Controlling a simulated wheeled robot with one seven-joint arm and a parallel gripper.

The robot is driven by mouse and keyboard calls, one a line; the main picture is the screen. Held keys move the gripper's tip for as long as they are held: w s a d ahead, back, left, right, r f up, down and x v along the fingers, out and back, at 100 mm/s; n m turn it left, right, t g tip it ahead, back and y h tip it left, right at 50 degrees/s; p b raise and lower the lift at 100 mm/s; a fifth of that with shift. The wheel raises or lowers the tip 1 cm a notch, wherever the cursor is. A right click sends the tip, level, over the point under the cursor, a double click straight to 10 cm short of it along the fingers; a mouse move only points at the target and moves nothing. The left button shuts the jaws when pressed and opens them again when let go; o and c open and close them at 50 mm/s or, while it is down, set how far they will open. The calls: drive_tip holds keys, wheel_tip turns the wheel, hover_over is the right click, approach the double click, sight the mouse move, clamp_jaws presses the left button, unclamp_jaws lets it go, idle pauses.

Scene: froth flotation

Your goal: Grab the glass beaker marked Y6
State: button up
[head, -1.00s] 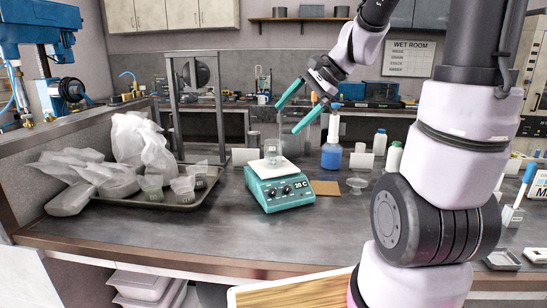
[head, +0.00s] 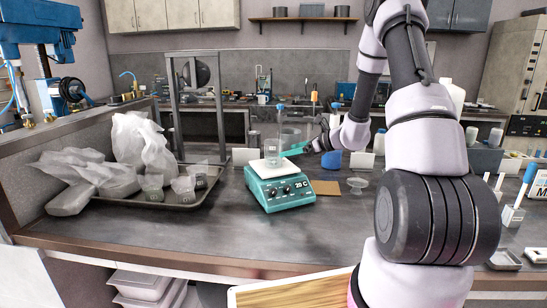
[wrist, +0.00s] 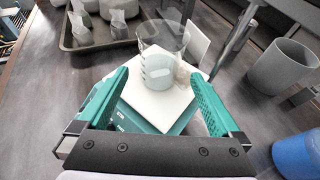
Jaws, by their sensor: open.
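A clear glass beaker (head: 272,151) stands upright on the white top of a teal hot plate (head: 280,190) that reads 20 C. In the wrist view the beaker (wrist: 160,62) shows dark graduation lines and pale contents; I cannot read a Y6 mark. My gripper (wrist: 158,80) is open, its two teal fingers spread with the beaker ahead between their tips. The fingers do not appear to touch it. In the head view my gripper (head: 296,150) reaches in from the right at about beaker height, and its far finger is hard to make out.
A grey cylindrical vessel (wrist: 282,68) stands right of the hot plate in the wrist view. The front bench is clear.

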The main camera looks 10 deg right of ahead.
sight(273, 154)
drive_tip(key=x, duration=0.8)
drive_tip(key=shift+w+a+f, duration=0.15)
drive_tip(key=shift+f, duration=0.1)
drive_tip(key=c, duration=1.4)
drive_tip(key=shift+r, duration=0.1)
